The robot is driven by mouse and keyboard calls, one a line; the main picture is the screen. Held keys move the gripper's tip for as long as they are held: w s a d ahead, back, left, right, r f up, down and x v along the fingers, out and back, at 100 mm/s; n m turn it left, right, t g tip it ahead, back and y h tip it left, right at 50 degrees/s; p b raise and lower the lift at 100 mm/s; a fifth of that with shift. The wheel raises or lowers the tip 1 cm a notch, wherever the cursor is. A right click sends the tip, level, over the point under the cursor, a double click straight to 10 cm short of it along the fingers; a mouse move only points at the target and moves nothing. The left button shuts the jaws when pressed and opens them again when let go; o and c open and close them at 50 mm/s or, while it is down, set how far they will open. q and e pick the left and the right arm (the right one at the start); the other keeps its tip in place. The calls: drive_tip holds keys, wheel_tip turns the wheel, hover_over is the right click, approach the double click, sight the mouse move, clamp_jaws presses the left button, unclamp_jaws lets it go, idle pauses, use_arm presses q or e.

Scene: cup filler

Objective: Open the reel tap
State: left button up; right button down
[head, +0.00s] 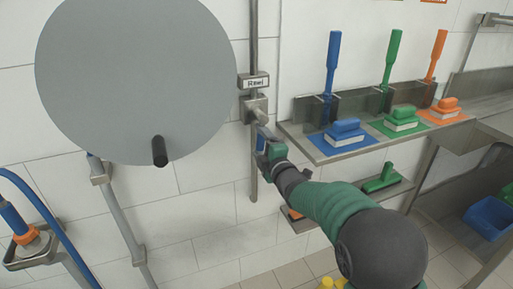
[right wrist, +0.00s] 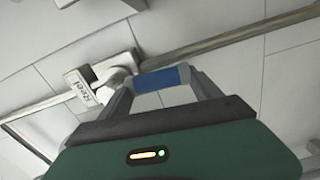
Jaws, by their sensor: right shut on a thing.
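The reel tap (head: 256,109) is a metal valve on a vertical wall pipe, just below a small white plate (head: 257,84) lettered "Reel". Its blue handle (head: 261,141) sits below and right of the valve body. My right gripper (head: 266,146) reaches up to it from the lower right and is shut on the blue handle. In the right wrist view the blue handle (right wrist: 162,78) spans between the two fingers, with the tap body and the label plate (right wrist: 80,86) to its left. The fingers partly hide the handle in the head view. My left gripper is not in view.
A large grey hose reel disc (head: 135,70) with a black knob stands left of the tap. A blue hose (head: 45,215) hangs at the lower left. A metal shelf (head: 340,150) with blue, green and orange brushes is close on the right. The wall below the reel is mostly clear.

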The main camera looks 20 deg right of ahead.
drive_tip(key=shift+d+f+n, duration=0.1)
drive_tip(key=shift+f+n, duration=0.2)
drive_tip(key=shift+f, duration=0.05)
drive_tip(key=shift+c, duration=2.2)
unclamp_jaws()
drive_tip(key=o, duration=0.3)
drive_tip(key=shift+r, duration=0.1)
drive_tip(key=shift+s+r, duration=0.1)
drive_tip(key=shift+s, duration=0.25)
drive_tip(key=s, duration=0.5)
drive_tip(key=s+p, duration=0.1)
drive_tip(key=s, duration=1)
drive_tip(key=shift+d+p, duration=0.3)
